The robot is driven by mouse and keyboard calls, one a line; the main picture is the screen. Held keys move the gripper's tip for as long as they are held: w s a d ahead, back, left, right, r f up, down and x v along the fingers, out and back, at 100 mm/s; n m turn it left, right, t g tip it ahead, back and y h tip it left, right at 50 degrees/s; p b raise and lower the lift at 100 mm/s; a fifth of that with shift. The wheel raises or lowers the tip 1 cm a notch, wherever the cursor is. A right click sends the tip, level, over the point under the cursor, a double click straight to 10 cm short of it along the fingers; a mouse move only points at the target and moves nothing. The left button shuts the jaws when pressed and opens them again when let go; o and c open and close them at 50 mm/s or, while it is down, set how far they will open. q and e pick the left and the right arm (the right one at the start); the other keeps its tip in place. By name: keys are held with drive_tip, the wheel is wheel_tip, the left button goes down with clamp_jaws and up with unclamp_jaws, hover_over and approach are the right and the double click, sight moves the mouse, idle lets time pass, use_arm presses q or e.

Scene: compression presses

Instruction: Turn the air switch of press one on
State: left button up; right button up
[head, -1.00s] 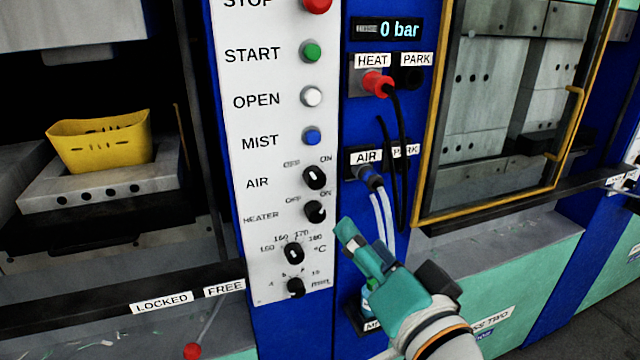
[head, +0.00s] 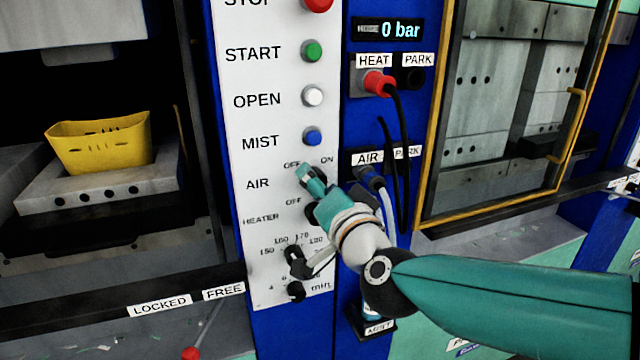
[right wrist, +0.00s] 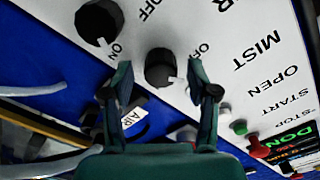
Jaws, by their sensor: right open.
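The AIR switch is a black round knob (right wrist: 160,68) with a white pointer mark on the white control panel (head: 262,120). In the right wrist view it sits between the two fingers of my right gripper (right wrist: 158,78), which is open, with a gap on each side of the knob. I cannot tell whether the tips touch the panel. In the head view my right gripper (head: 309,180) covers the AIR knob beside its printed AIR label (head: 258,184). Which label the pointer faces is unclear. My left gripper is not in view.
The heater knob (right wrist: 100,22) is close beside my right gripper. Above are the blue MIST (head: 312,136), white OPEN (head: 312,96) and green START (head: 311,51) buttons. Air hoses and a red heat plug (head: 377,83) are to the right. A yellow basket (head: 100,143) sits in the left press.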

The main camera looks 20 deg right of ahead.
drive_tip(key=shift+w, duration=0.2)
clamp_jaws()
drive_tip(key=shift+f, duration=0.1)
drive_tip(key=shift+f+m+b, duration=0.15)
drive_tip(key=shift+m+b, duration=1.8)
drive_tip(key=shift+m, duration=1)
drive_tip(key=shift+f+m+b, duration=0.1)
drive_tip(key=shift+m+b, duration=1.8)
drive_tip(key=shift+m, duration=1.05)
